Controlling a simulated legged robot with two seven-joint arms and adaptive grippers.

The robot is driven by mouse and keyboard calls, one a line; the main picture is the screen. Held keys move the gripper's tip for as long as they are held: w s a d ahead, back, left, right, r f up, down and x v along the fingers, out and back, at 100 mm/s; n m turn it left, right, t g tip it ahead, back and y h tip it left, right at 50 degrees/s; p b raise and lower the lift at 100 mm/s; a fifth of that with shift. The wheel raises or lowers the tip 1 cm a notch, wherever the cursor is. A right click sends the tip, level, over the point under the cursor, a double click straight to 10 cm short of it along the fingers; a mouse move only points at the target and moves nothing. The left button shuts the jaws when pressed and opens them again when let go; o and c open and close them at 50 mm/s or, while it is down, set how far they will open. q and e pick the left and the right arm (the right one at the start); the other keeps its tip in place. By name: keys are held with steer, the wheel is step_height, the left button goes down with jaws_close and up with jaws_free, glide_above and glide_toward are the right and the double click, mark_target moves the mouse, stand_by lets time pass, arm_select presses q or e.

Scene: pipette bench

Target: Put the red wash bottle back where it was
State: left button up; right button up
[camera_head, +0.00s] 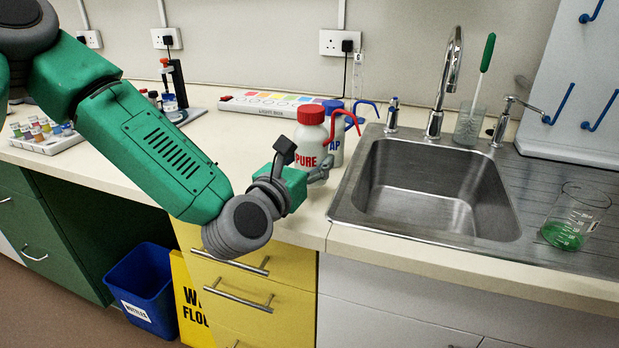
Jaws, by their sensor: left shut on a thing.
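The red wash bottle (311,137), a white bottle with a red cap, a red bent spout and red "PURE" lettering, stands upright at the left edge of the sink. My left gripper (318,172) is at its lower front and is shut on it. The fingers are partly hidden by the gripper body, and the bottle's base is hidden behind them. A blue-capped wash bottle (336,149) with "AP" showing stands just behind and to the right of it. My right gripper is not in view.
The steel sink (435,238) with its tap (440,85) lies to the right. A beaker of green liquid (568,225) stands on the drainboard. The counter left of the bottles is mostly clear.

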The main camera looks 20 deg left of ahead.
arm_select(q)
steer(key=f, duration=0.3)
steer(key=shift+s+d+f+b, duration=0.1)
steer(key=shift+d+b, duration=0.15)
steer(key=shift+b, duration=0.05)
steer(key=shift+a, duration=0.1)
steer(key=shift+a, duration=0.1)
steer(key=o, duration=0.7)
steer(key=shift+a+f, duration=0.1)
